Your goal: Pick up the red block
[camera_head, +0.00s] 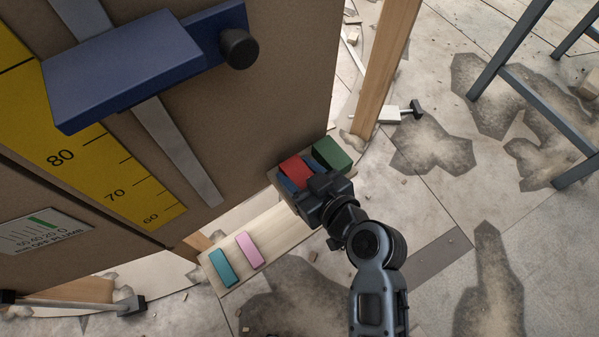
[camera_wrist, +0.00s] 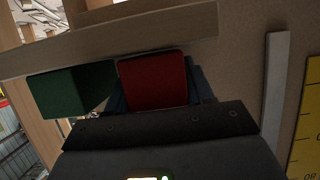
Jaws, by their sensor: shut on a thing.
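The red block (camera_head: 294,167) is at the upper end of a pale wooden board, against the brown panel. My gripper (camera_head: 300,177) reaches it from the lower right and is shut on it, with dark blue finger surfaces along its sides. In the wrist view the red block (camera_wrist: 153,82) sits between the dark blue fingers (camera_wrist: 157,94), just beyond the dark gripper body. Its lower part is hidden by that body. I cannot tell whether it is lifted off its support.
A green block (camera_head: 332,153) stands close beside the red one. Pink (camera_head: 249,250) and teal (camera_head: 221,268) blocks lie on the wooden board (camera_head: 283,229). The brown panel (camera_head: 270,95) and a wooden post (camera_head: 385,65) rise nearby.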

